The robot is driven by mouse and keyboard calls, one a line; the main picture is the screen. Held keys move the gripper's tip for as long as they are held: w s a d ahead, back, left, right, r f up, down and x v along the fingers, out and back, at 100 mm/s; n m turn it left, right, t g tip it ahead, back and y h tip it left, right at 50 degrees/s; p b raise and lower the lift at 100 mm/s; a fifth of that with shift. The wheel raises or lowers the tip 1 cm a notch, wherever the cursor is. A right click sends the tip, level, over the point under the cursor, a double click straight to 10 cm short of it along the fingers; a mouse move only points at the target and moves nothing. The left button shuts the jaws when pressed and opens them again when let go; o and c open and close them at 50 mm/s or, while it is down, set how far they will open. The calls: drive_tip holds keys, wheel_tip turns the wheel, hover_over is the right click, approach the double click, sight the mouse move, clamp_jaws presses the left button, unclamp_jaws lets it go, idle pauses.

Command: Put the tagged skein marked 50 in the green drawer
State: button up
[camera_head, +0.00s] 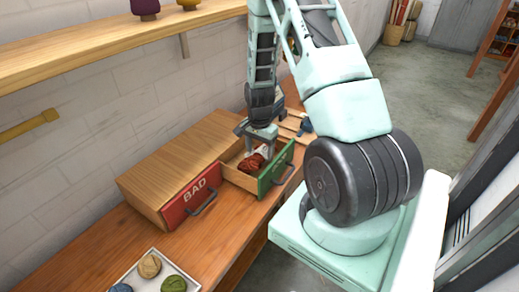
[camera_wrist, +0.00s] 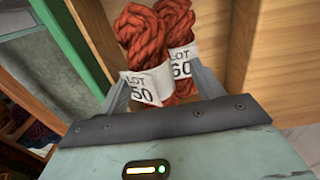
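The green drawer (camera_head: 276,172) is pulled open, and a dark red skein (camera_head: 250,163) shows inside it. In the wrist view two rust-red skeins lie side by side in the drawer. The left skein (camera_wrist: 138,40) has a white tag reading LOT 50. The right skein (camera_wrist: 178,25) has a tag that seems to read 60, partly covered. My gripper (camera_head: 262,134) reaches down into the drawer. In the wrist view my gripper (camera_wrist: 160,75) is open, its fingers apart on either side of the tags.
A red-fronted drawer marked BAD (camera_head: 192,200) is shut, left of the green one. A wooden shelf (camera_head: 90,50) runs along the wall above.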

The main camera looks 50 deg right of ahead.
sight(259, 149)
drive_tip(key=shift+r, duration=0.1)
wheel_tip(259, 149, up, 12)
drive_tip(key=b, duration=0.2)
drive_tip(key=w+a+r+n, duration=0.15)
drive_tip(key=a+n, duration=0.25)
drive_tip(key=a, duration=0.6)
drive_tip(key=a+r+n, duration=0.3)
drive_tip(key=a+n, duration=0.1)
drive_tip(key=a, duration=0.5)
drive_tip(key=s+a+r+n, duration=0.2)
drive_tip(key=s+a+n, duration=0.6)
drive_tip(key=a, duration=0.3)
drive_tip(key=s+a+r+n, duration=0.2)
drive_tip(key=s+a+n, duration=0.7)
drive_tip(key=s+a, duration=0.1)
drive_tip(key=shift+s+a+y, duration=0.3)
drive_tip(key=shift+a, duration=0.05)
